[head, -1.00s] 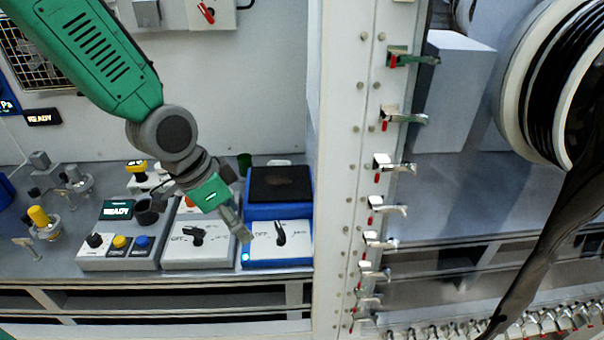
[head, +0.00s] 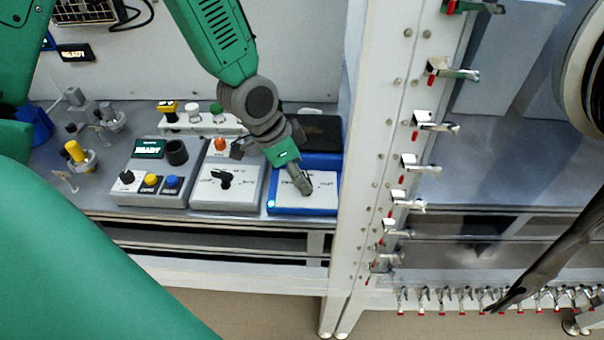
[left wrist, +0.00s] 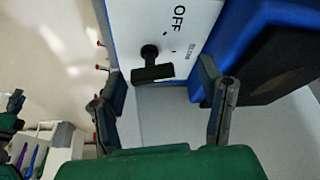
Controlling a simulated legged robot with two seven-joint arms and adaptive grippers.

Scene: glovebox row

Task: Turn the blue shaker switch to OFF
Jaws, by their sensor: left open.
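The blue shaker (head: 318,211) stands on the bench beside the white frame post, with a white front panel (head: 322,181) and a dark top plate. Its black switch knob (left wrist: 152,71) shows in the left wrist view, with the word OFF (left wrist: 178,19) printed on the panel beyond it. A smaller label beside it is too blurred to read. My left gripper (head: 304,188) is over the panel and hides the knob in the head view. In the left wrist view my left gripper (left wrist: 160,72) is open, with the knob between its spread fingers. Contact cannot be told.
A grey box with a similar black knob (head: 224,179) stands just left of the shaker. Further left is a box with a READY display (head: 150,149) and yellow and blue buttons. The white post (head: 372,150) with several metal clamps rises close on the right.

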